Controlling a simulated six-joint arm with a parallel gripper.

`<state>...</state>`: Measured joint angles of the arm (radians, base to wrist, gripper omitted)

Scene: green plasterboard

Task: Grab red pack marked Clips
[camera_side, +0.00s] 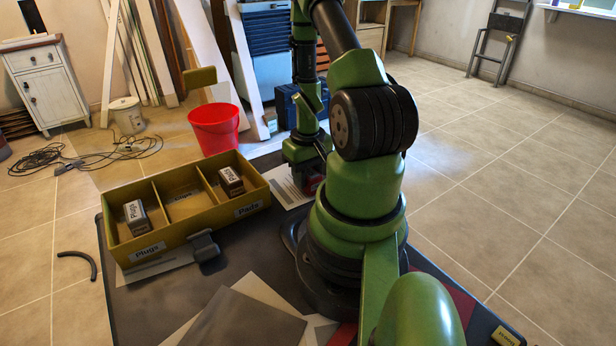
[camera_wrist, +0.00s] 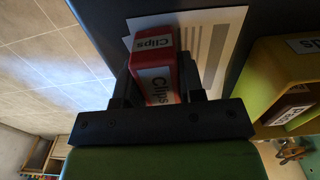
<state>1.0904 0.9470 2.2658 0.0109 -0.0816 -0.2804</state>
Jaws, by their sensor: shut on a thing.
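The red pack (camera_wrist: 152,66) shows in the wrist view with white labels reading "Clips" on two faces. My gripper (camera_wrist: 156,84) is shut on it, one dark finger on each side. A printed white sheet lies beneath or behind the pack; I cannot tell if the pack touches it. In the side view the red pack (camera_side: 313,187) is mostly hidden behind my arm, low near the table, right of the yellow box. The gripper's fingers are largely hidden there.
A yellow divided box (camera_side: 194,231) stands left, marked "Plugs" and "Pads" at its ends. Small packs sit in its left (camera_side: 136,216) and right (camera_side: 231,181) compartments; the middle looks empty. A dark grey object (camera_side: 203,247) lies before it. A red bucket (camera_side: 216,128) stands behind.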

